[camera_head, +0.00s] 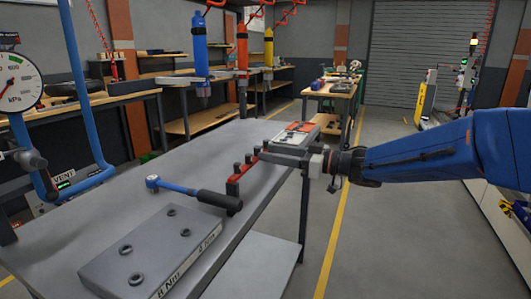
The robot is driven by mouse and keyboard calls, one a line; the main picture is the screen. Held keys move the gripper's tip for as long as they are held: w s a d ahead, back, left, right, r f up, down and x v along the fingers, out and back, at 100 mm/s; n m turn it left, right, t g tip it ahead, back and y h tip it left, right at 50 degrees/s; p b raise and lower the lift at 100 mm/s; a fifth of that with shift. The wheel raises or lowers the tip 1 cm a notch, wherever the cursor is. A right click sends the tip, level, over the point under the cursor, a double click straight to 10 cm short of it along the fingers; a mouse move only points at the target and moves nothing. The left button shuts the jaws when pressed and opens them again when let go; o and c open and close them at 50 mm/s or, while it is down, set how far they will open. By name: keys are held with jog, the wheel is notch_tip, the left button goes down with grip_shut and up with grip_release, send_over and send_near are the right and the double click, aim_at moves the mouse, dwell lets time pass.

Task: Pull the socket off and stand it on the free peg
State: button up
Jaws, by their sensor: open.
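A ratchet wrench (180,188) with a blue shaft and black grip lies on the grey table. Its round head (152,182) points left; I cannot make out a socket on it. A red rail (234,187) stands right of the grip, with several small dark sockets or pegs (248,158) in a row. Which peg is free is too small to tell. My gripper (272,155) reaches in from the right, at the rail's far end. It is open, with nothing visible between its fingers. My gripper hides part of the rail's far end.
A grey block (150,250) with several round bolt heads and torque labels lies at the table's front. An orange and grey case (298,130) lies behind my gripper. Blue, orange and yellow hanging tools (242,45) are above the far edge.

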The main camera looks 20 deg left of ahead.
jog(key=s+d, duration=0.1)
jog(key=d, duration=1.3)
